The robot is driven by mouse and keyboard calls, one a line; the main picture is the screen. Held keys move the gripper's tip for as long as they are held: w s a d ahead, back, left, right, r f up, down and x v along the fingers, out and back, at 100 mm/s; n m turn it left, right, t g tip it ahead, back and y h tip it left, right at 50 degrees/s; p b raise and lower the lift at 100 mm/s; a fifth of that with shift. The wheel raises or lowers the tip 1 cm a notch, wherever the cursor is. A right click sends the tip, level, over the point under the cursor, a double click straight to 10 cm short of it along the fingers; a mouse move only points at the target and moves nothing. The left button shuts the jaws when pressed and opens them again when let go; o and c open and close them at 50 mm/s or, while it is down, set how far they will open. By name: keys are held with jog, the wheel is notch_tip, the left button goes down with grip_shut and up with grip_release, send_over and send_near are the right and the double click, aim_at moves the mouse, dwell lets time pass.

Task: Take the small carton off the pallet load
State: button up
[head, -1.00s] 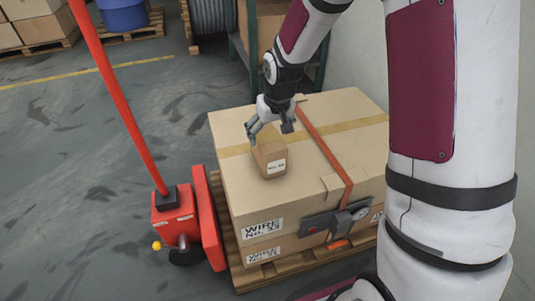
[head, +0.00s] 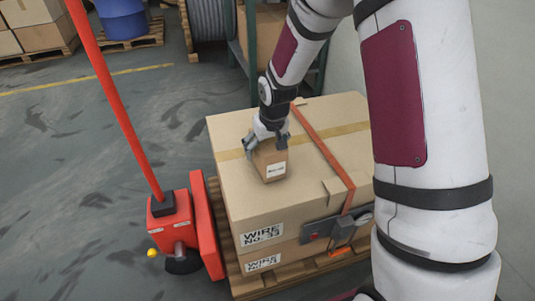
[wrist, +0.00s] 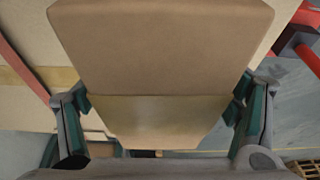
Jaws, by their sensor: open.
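The small carton (head: 270,161) is a brown box with a white label, standing on top of the large strapped cartons of the pallet load (head: 228,181). My gripper (head: 266,145) is open and straddles the small carton from above, with a finger at each side. In the wrist view the small carton (wrist: 160,55) fills the middle, between the two open fingers of my gripper (wrist: 160,115). Whether the pads touch its sides I cannot tell.
An orange strap (head: 322,146) crosses the large carton just right of the small one. A red pallet truck (head: 178,225) with a long handle stands at the left of the load. Shelving (head: 240,50) stands behind. The floor at left is mostly clear.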

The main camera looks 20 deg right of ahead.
jog(key=shift+f, duration=0.25)
dwell(0.4)
jog(key=c, duration=1.6)
jog(key=shift+r, duration=0.1)
jog(key=shift+c, duration=0.2)
